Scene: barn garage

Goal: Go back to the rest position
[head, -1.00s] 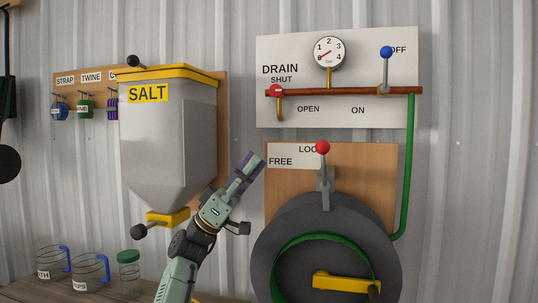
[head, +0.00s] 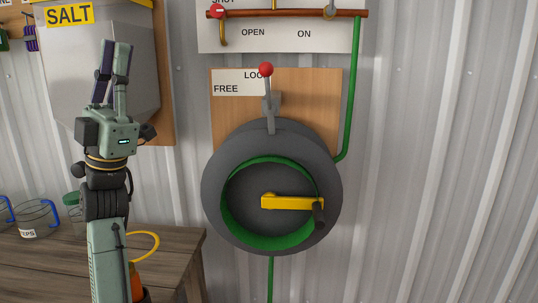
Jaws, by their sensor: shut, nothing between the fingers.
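My gripper (head: 116,46) points upward at the left of the head view, in front of the grey salt hopper (head: 70,80). Its fingers are shut and hold nothing. My wrist and forearm stand nearly upright below it and hide part of the hopper's lower end and of the workbench.
A hose reel (head: 214,155) with a yellow crank (head: 290,203) and a red-knobbed lever (head: 266,70) hangs on the wall to the right. The drain board (head: 285,40) is above it. Jars (head: 38,218) stand on the wooden bench (head: 170,262). The wall further right is bare.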

